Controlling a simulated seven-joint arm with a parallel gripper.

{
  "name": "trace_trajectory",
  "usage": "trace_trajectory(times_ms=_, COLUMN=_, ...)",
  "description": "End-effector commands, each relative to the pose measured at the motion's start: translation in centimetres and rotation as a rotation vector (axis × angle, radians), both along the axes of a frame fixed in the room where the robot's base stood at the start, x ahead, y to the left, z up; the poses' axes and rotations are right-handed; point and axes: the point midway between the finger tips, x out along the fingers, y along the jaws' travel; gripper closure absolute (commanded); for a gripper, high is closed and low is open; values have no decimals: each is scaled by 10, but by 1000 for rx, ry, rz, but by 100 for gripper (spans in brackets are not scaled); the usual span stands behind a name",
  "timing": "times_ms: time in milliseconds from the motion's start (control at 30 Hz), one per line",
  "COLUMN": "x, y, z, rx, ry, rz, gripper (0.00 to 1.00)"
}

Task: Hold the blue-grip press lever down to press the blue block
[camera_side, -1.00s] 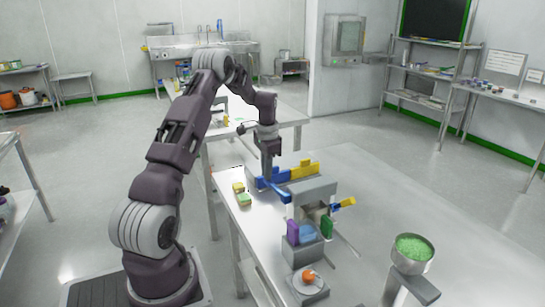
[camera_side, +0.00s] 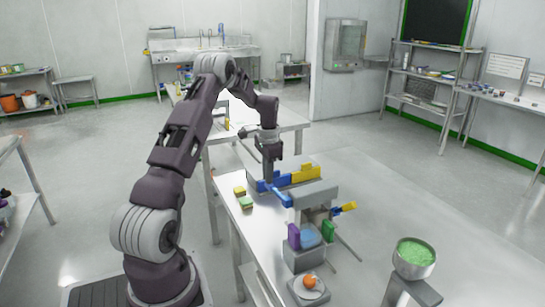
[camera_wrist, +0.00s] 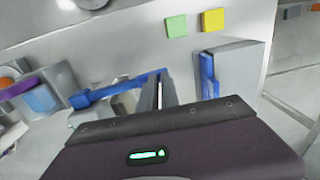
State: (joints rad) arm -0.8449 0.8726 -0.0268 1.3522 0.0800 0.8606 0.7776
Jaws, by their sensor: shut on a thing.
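The press (camera_side: 315,192) is a grey frame on the table, with a blue-grip lever (camera_side: 281,196) reaching out at its left. The lever also shows as a blue bar in the wrist view (camera_wrist: 110,90). My gripper (camera_side: 267,179) points down and is shut on the lever's outer end; in the wrist view its fingers (camera_wrist: 160,92) meet the bar's end.
A yellow-grip lever (camera_side: 344,208) sticks out on the press's right. Behind stands a grey holder with yellow (camera_side: 306,174) and blue pieces. Small yellow (camera_side: 239,190) and green (camera_side: 246,202) blocks lie left. An orange object on a dish (camera_side: 310,281) is in front.

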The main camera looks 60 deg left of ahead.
Motion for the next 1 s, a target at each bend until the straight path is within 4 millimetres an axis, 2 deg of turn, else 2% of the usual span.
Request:
trace_trajectory(times_ms=33, x=-5, y=0, z=-5, rx=-7, ry=16, rz=0, gripper=100)
trace_trajectory(times_ms=67, x=-5, y=0, z=-1, rx=-5, ry=15, rz=0, gripper=100)
trace_trajectory(times_ms=167, x=-5, y=3, z=19, rx=0, ry=9, rz=1, gripper=100)
trace_trajectory(times_ms=400, x=-2, y=11, z=82, rx=7, ry=-1, rz=2, gripper=100)
trace_trajectory(times_ms=600, x=-1, y=15, z=122, rx=4, ry=-2, rz=1, gripper=100)
trace_trajectory(times_ms=767, x=-2, y=16, z=137, rx=3, ry=-1, rz=0, gripper=100)
trace_trajectory(times_ms=1000, x=-1, y=16, z=139, rx=2, ry=-1, rz=0, gripper=100)
